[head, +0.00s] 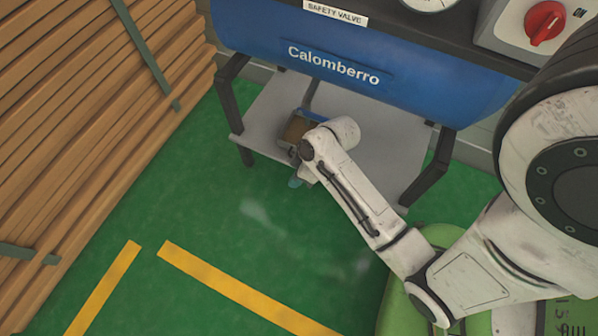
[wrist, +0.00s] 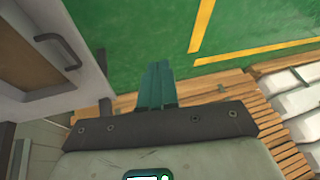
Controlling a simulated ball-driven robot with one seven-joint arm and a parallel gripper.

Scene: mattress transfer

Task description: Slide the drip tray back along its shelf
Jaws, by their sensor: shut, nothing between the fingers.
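My gripper (head: 295,183) is in front of the shelf's front edge, low over the green floor. In the wrist view its teal fingers (wrist: 155,83) are together and empty, to the right of the handle and apart from it.
The blue tank (head: 400,85) marked Calomberro hangs over the shelf. Dark legs (head: 230,95) stand at the shelf's ends. Stacked wooden planks (head: 80,110) line the left. The green floor (head: 200,210) with yellow lines is clear in front.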

